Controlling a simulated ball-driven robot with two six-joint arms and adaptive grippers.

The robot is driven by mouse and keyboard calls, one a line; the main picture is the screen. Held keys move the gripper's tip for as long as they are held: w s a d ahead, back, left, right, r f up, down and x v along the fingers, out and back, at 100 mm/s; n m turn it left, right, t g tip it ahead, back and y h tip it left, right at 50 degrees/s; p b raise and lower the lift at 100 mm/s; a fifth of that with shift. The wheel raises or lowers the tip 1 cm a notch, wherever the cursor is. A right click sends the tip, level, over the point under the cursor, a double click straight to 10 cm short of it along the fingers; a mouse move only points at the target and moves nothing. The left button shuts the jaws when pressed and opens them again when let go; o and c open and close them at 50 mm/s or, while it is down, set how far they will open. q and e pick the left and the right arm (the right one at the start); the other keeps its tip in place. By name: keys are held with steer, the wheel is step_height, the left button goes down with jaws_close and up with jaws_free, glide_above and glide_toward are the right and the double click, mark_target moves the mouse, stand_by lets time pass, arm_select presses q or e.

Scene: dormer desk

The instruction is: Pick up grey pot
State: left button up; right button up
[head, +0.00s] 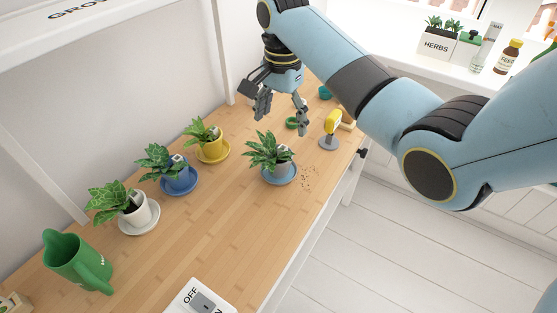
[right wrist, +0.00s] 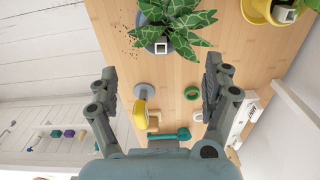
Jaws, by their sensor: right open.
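The grey pot (head: 284,169) stands upright on a blue saucer (head: 279,181) near the desk's right edge. It holds a leafy green plant (head: 265,149) and a small pale tag, and the leaves cover much of its left side. My right gripper (head: 282,112) is open and empty, above and beyond the plant, apart from it. In the right wrist view the plant (right wrist: 179,18) is at the top, past the open fingers (right wrist: 162,70), with its pot mostly hidden by leaves. My left gripper is not in view.
Plants in a yellow pot (head: 211,147), blue pot (head: 178,178) and white pot (head: 138,211) line the desk's left side. A green watering can (head: 78,262) stands at front left. A yellow item on a grey base (head: 332,123) and a green ring (head: 291,123) are near the gripper.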

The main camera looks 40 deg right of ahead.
mark_target(281, 157)
step_height(281, 157, down, 11)
steer(key=shift+w+d+r, duration=0.1)
steer(key=shift+r, duration=0.1)
stand_by(0.3)
steer(key=shift+c, duration=0.3)
steer(key=c, duration=1.1)
steer(key=shift+r, duration=0.1)
steer(key=shift+c, duration=0.7)
